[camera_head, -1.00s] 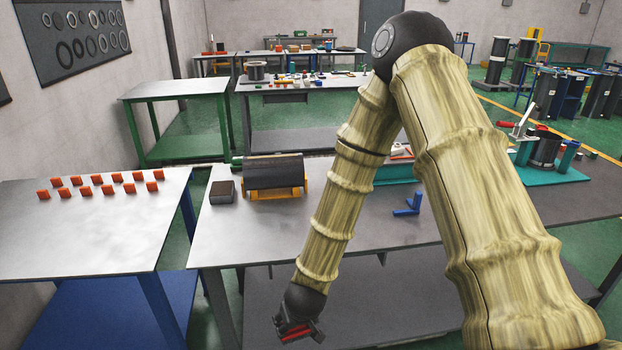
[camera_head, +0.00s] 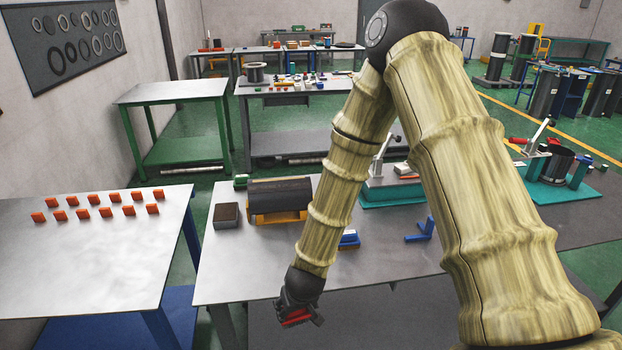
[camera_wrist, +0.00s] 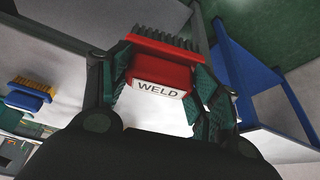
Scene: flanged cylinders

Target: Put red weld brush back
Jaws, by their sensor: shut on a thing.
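The red weld brush (camera_wrist: 160,72) is between the fingers of my gripper (camera_wrist: 158,90) in the wrist view. Its white label reading WELD faces the camera, and its dark bristles point to the top of the picture. In the head view my gripper (camera_head: 300,314) is shut on the red brush (camera_head: 297,317), near the front edge of the middle table (camera_head: 240,275). A blue brush (camera_wrist: 28,98) with orange-yellow bristles shows at the left of the wrist view. In the head view a blue object (camera_head: 349,239) stands partly behind my arm.
A dark cylinder (camera_head: 280,195) on a yellow cradle and a grey block (camera_head: 226,215) stand at the table's back left. A blue angled piece (camera_head: 420,230) lies to the right. The left table (camera_head: 90,265) carries several orange blocks (camera_head: 108,212). A gap separates both tables.

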